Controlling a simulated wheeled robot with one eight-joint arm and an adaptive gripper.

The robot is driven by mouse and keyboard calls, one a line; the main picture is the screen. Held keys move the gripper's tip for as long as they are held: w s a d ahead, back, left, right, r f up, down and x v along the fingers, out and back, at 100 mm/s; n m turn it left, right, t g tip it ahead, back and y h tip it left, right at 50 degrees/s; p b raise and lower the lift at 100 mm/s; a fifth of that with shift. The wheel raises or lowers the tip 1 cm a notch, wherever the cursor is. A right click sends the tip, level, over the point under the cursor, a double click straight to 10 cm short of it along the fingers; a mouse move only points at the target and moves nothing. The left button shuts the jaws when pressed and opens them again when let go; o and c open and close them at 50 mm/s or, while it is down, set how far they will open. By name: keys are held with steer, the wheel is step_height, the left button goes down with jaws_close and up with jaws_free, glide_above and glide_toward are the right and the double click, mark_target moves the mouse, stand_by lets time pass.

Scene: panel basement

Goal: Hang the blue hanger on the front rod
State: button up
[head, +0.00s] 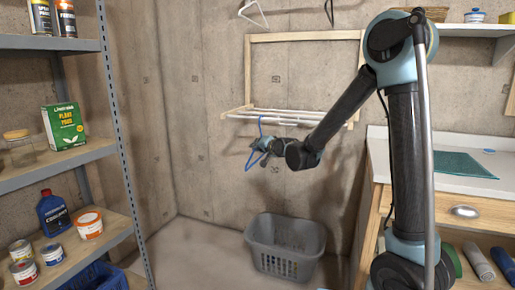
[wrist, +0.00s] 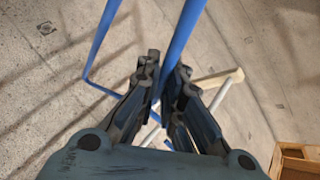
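The blue hanger (head: 252,160) is in my gripper (head: 264,145), below the left part of the wall rack. In the wrist view, a blue bar of the hanger (wrist: 180,40) runs between the two fingers of my gripper (wrist: 167,80), which are closed around it. Another blue bar (wrist: 101,42) slants to the left. In the head view, the upper part of the hanger rises to the height of the white rods. I cannot tell whether it touches them. The front rod (head: 250,118) is the nearest white bar of the wooden rack (head: 302,37).
A grey laundry basket (head: 285,243) stands on the floor below. A shelf unit with cans and boxes (head: 115,120) is at left. A counter (head: 440,170) with a drawer is at right. A white hanger (head: 254,14) hangs above the rack. The floor left of the basket is clear.

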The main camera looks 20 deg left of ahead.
steer(key=o, duration=0.4)
steer(key=v, duration=1.2)
steer(key=s+d+f+n+g+h, duration=0.1)
steer(key=s+d+f+h, duration=0.25)
steer(key=d, duration=0.95)
steer(key=s+d+f+g+h, duration=0.2)
steer(key=s+d+f+h, duration=0.15)
steer(key=d, duration=0.95)
steer(key=s+d+f+g+h, duration=0.1)
steer(key=s+d+f, duration=0.2)
steer(key=s+d, duration=0.3)
steer(key=s+d+f+g+h, duration=0.1)
steer(key=s+d+f+g, duration=0.1)
steer(key=s+d, duration=0.4)
steer(key=s+d+f+g+h, duration=0.2)
steer(key=s+d+f, duration=0.3)
steer(key=s, duration=0.4)
steer(key=shift+d, duration=0.7)
